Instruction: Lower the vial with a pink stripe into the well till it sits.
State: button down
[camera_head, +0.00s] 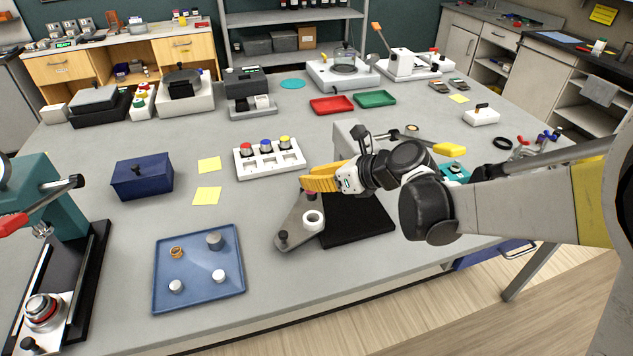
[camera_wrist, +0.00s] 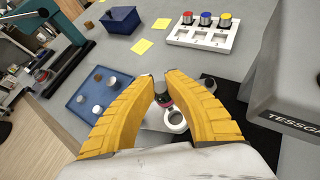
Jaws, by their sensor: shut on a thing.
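The vial with a pink stripe (camera_wrist: 164,100) is between my fingertips in the wrist view. It is dark, with the pink band low on the part that shows; my fingers hide much of it. My gripper (camera_head: 306,187), with yellow ribbed fingers, is shut on it and also shows in the wrist view (camera_wrist: 160,88). A white ring with a round opening (camera_head: 313,219), which looks like the well, is on a grey plate (camera_head: 294,225). In the wrist view the ring (camera_wrist: 176,121) is just beside the vial. I cannot tell the gap in height between them.
A black mat (camera_head: 358,222) lies right of the plate, whose near end has a black knob (camera_head: 283,237). A blue tray (camera_head: 198,290) with small parts is at left. A white rack (camera_head: 269,170) with red, blue and yellow tops stands behind. A grey housing (camera_wrist: 288,85) is close at right.

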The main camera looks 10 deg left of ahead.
aim_at(313, 199)
jog(key=shift+s+d, duration=0.1)
jog(key=shift+d, duration=0.15)
jog(key=shift+f+b, duration=0.3)
jog(key=shift+b, duration=0.05)
jog(key=shift+f+b, duration=2.1)
jog(key=shift+f, duration=0.5)
jog(key=shift+f+n, duration=0.15)
jog(key=shift+n, duration=0.15)
jog(key=shift+f+b, duration=0.3)
jog(key=shift+b, duration=0.25)
jog(key=shift+f+b, duration=1)
jog(key=shift+f, duration=0.25)
jog(key=c, duration=1.4)
grip_release()
jog(key=shift+c, duration=0.2)
